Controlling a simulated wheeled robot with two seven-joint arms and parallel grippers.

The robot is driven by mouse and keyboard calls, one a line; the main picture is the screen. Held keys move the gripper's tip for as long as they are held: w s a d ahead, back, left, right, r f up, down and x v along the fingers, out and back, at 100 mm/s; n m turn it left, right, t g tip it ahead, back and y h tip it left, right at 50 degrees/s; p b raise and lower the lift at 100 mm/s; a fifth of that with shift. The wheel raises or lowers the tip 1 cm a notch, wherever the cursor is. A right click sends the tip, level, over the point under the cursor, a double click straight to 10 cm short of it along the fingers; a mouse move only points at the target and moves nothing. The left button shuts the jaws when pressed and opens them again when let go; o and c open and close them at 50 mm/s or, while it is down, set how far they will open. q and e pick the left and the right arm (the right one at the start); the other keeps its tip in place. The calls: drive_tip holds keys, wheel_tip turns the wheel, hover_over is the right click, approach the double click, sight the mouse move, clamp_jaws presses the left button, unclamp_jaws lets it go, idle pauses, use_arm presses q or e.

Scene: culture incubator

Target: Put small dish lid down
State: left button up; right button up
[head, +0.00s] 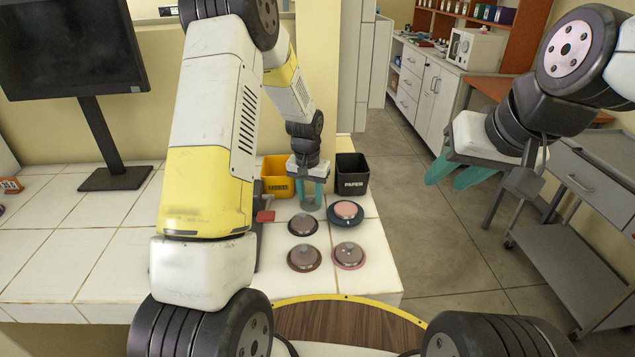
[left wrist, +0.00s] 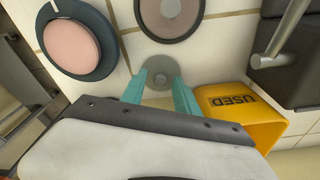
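The small grey round lid (left wrist: 168,62) shows a central knob at my left fingertips in the left wrist view. In the head view my left gripper (head: 311,197) points down over the white tiled bench, with the lid (head: 312,208) low between its teal fingers. The fingers stand apart on either side of the lid's middle. I cannot tell whether they grip it or whether it touches the bench. A pink-topped dish on a dark round base (head: 347,211) stands just right of the lid. My right gripper (head: 452,178) is open and empty over the floor at right.
Brownish lidded dishes (head: 303,225) stand in front of the lid. A yellow bin marked USED (head: 277,178) and a black PAPER bin (head: 352,175) stand behind. A red-topped object (head: 265,215) is to the left.

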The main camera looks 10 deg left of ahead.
sight(309, 207)
use_arm(q)
wheel_tip(309, 207, up, 12)
drive_tip(key=s, duration=0.2)
drive_tip(key=s+a+r+t+h, duration=0.1)
drive_tip(key=s+a+r+t, duration=0.1)
drive_tip(key=s+r, duration=0.9)
drive_tip(key=s+r+n+t+h, duration=0.1)
drive_tip(key=s+r, duration=0.4)
drive_tip(key=s, duration=1)
drive_tip(key=shift+r+n+t, duration=0.25)
drive_tip(key=shift+n+t, duration=0.05)
drive_tip(key=shift+t, duration=0.6)
drive_tip(key=shift+d, duration=0.1)
